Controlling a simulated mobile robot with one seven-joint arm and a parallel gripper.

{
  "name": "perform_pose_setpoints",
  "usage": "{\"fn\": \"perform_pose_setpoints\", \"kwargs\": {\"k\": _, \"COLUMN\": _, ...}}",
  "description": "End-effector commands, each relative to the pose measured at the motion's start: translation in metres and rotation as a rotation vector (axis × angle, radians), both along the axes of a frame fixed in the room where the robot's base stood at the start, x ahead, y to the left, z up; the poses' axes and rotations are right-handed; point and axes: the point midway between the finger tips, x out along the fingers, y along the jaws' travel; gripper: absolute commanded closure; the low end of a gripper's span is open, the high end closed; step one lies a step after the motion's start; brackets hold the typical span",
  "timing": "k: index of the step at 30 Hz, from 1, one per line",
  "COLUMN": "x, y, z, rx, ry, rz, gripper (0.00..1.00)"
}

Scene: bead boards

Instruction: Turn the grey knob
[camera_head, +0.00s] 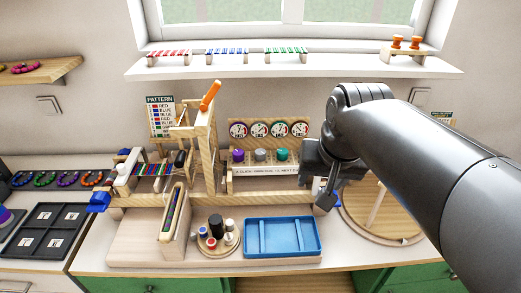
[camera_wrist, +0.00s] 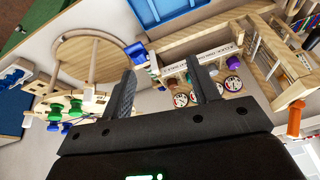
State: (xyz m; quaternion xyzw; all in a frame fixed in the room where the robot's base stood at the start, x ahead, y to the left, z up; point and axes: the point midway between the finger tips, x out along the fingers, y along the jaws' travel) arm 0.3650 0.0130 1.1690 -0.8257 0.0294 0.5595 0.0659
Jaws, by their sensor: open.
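The grey knob (camera_head: 260,155) sits on a wooden ledge between a purple knob (camera_head: 238,155) and a teal knob (camera_head: 281,154), below a row of round dials (camera_head: 259,130). My gripper (camera_head: 322,190) is to the right of the knobs, apart from them, at the right end of the wooden panel. In the wrist view its two fingers stand wide apart with nothing between them (camera_wrist: 160,66). The dials (camera_wrist: 232,84) also show there beside the right finger.
A blue tray (camera_head: 283,252) lies in front of the knob panel. A wooden frame with an orange handle (camera_head: 210,95) stands left of the knobs. A round wooden board (camera_head: 407,226) is at the right, partly behind my arm. A shelf (camera_head: 300,68) runs above.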

Motion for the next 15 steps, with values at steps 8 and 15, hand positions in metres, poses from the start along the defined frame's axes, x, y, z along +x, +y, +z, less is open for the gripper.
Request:
{"fn": "perform_pose_setpoints", "kwargs": {"k": 8, "x": 0.087, "y": 0.021, "z": 0.022, "rx": 0.053, "ry": 0.118, "rz": -0.123, "gripper": 0.45}}
{"fn": "perform_pose_setpoints", "kwargs": {"k": 15, "x": 0.161, "y": 0.045, "z": 0.02, "rx": 0.077, "ry": 0.214, "rz": -0.237, "gripper": 0.45}}
